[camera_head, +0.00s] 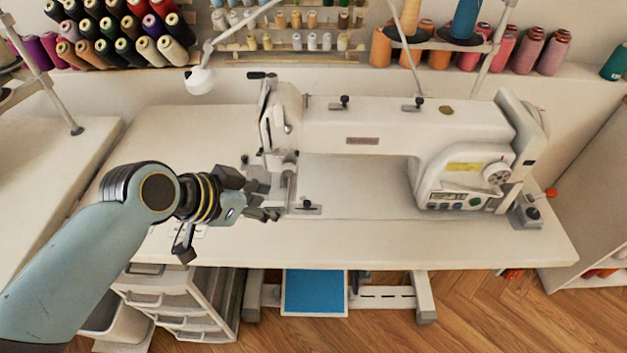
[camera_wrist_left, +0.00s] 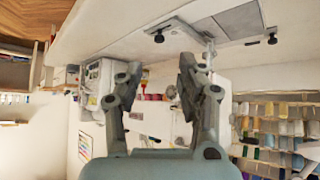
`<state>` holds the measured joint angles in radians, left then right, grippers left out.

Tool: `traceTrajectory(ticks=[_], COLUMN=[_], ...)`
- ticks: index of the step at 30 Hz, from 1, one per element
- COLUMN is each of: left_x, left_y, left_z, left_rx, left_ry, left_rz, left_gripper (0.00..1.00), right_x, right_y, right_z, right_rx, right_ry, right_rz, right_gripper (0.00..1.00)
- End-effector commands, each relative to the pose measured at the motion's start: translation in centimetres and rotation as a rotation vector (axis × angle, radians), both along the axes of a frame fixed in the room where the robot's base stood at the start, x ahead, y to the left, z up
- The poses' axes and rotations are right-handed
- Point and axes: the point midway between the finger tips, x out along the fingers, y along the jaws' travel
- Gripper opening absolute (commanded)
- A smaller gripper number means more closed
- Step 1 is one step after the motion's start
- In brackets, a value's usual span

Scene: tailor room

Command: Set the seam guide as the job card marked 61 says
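A white sewing machine (camera_head: 370,135) stands on the white table (camera_head: 470,240). A small dark fitting with a knob (camera_head: 307,206) sits on its bed just below the needle area; I cannot tell for sure whether it is the seam guide. My left gripper (camera_head: 268,200) is just left of the needle area, its fingers pointing right. In the left wrist view the two fingers of this gripper (camera_wrist_left: 160,72) stand apart with nothing between them. No job card marked 61 can be made out. My right gripper is not in view.
A white lamp head (camera_head: 201,80) hangs at the back left. Thread spools (camera_head: 130,40) fill racks along the back. A drawer unit (camera_head: 185,300) and a blue panel (camera_head: 314,292) are below the table. The table's front right is clear.

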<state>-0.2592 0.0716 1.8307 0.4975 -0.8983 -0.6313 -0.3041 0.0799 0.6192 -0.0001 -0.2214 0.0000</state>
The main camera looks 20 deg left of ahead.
Motion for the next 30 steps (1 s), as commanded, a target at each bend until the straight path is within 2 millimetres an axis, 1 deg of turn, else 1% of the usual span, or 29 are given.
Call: traceTrajectory(ticks=[2,5,12,18,23,30], left_x=[0.5,1.2,4.2,6.1,6.8,6.9], left_y=[-0.3,-0.7,-2.4,-3.4,-3.8,-3.9], left_z=[0.2,-0.7,-4.2,-6.4,-7.2,-7.3], left_rx=[-0.003,-0.004,-0.005,-0.003,-0.003,-0.002], left_ry=[-0.012,-0.012,-0.011,-0.011,-0.012,-0.013], left_rz=[-0.008,-0.009,-0.008,-0.007,-0.007,-0.007], left_gripper=[0.38,0.38,0.38,0.38,0.38,0.38], right_x=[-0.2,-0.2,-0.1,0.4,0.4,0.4], right_y=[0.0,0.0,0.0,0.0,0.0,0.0], right_z=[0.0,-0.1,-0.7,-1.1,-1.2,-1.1], right_rx=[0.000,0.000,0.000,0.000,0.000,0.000], right_ry=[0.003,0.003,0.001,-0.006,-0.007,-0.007], right_rz=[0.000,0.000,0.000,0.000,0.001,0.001], right_gripper=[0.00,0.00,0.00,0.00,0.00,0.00])
